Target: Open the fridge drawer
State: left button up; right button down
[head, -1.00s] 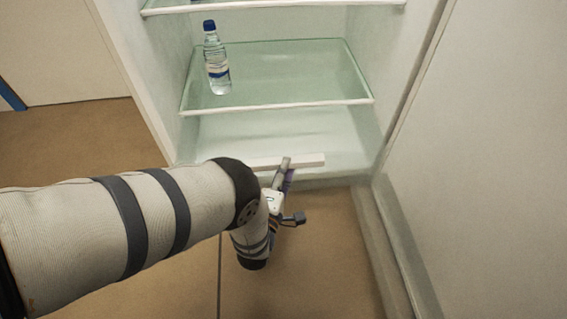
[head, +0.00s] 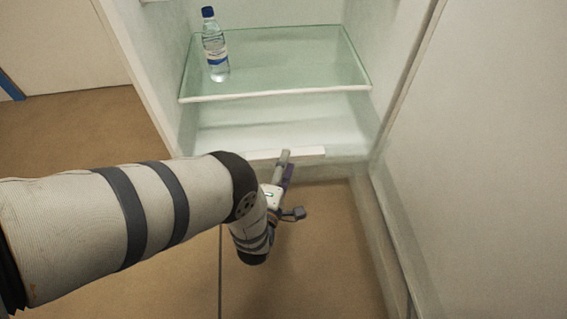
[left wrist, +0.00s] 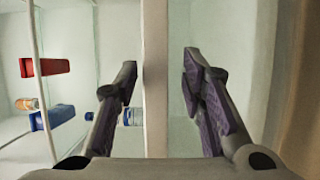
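The fridge drawer is at the bottom of the open fridge in the head view, below the glass shelf. A white bar (head: 308,152) runs along its front and also shows upright in the left wrist view (left wrist: 156,85). My left gripper (head: 287,160) is at this bar. In the left wrist view, its two purple-padded fingers (left wrist: 159,72) are spread apart, one on each side of the bar, with gaps showing. The gripper hides part of the bar in the head view. My right gripper is not in view.
A water bottle (head: 215,45) stands on the glass shelf (head: 285,65). The open fridge door (head: 480,150) borders the right side. Floor below the fridge is clear.

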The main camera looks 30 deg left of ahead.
pick_arm(q)
jog(key=v, duration=1.2)
jog(key=shift+s, duration=0.1)
